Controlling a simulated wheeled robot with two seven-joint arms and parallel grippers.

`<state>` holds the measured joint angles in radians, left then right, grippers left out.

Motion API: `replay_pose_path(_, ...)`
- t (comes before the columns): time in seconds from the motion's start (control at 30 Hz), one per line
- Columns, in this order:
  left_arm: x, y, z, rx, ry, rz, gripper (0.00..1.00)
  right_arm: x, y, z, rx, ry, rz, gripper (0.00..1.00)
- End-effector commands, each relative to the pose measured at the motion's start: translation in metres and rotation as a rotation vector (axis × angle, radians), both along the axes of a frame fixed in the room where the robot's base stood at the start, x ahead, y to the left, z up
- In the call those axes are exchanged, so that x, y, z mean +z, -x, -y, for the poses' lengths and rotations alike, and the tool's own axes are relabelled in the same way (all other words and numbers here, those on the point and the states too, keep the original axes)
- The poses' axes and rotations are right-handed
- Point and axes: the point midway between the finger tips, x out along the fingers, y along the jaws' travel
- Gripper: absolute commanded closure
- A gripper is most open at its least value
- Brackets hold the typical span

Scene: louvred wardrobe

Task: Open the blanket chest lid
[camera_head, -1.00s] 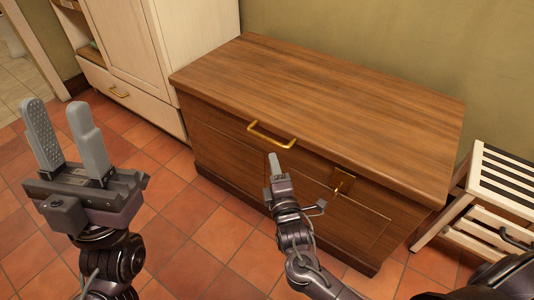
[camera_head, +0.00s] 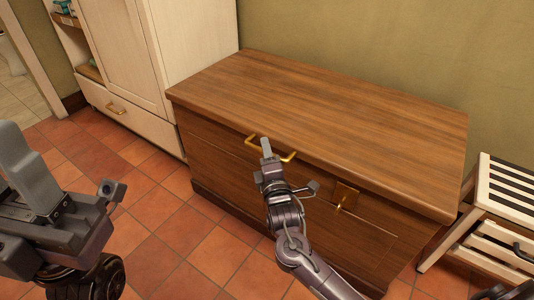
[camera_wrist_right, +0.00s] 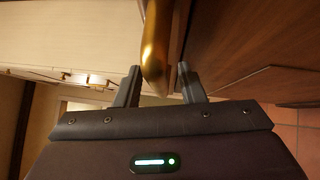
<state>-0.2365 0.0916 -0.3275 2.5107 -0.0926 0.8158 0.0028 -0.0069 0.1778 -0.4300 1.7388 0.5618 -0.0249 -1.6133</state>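The wooden blanket chest (camera_head: 330,110) stands against the wall with its lid down. A brass bar handle (camera_head: 284,156) is on the upper front edge, and it also shows in the right wrist view (camera_wrist_right: 155,45). My right gripper (camera_head: 266,148) is at this handle. In the right wrist view my right gripper (camera_wrist_right: 158,82) has its fingers apart, with the handle between them and a gap on the right side. Whether a finger touches it I cannot tell. My left gripper (camera_head: 22,160) is open and empty at the left edge, away from the chest and partly cut off.
A brass lock plate (camera_head: 345,196) sits on the chest front, right of the handle. A cream wardrobe (camera_head: 125,60) with a drawer stands to the left. A white slatted bench (camera_head: 500,200) stands close on the right. Tiled floor is free in front.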

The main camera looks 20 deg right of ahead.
Motion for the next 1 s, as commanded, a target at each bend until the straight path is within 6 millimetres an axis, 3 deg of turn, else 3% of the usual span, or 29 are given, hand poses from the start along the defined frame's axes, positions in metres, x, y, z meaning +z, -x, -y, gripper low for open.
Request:
replay_pose_path(0.07,0.0002,0.0,0.0,0.0,0.0,0.0,0.64,0.0001,0.0001,0.0001,0.0,0.0,0.0,0.64)
replay_pose_path(0.37,0.0002,0.0,0.0,0.0,0.0,0.0,0.64,0.0,0.0003,0.0001,0.0,0.0,0.0,1.0)
replay_pose_path(1.0,0.0085,0.0005,-0.0006,0.0,0.004,0.001,0.64,0.0084,0.0002,0.0005,-0.001,-0.009,-0.007,1.0)
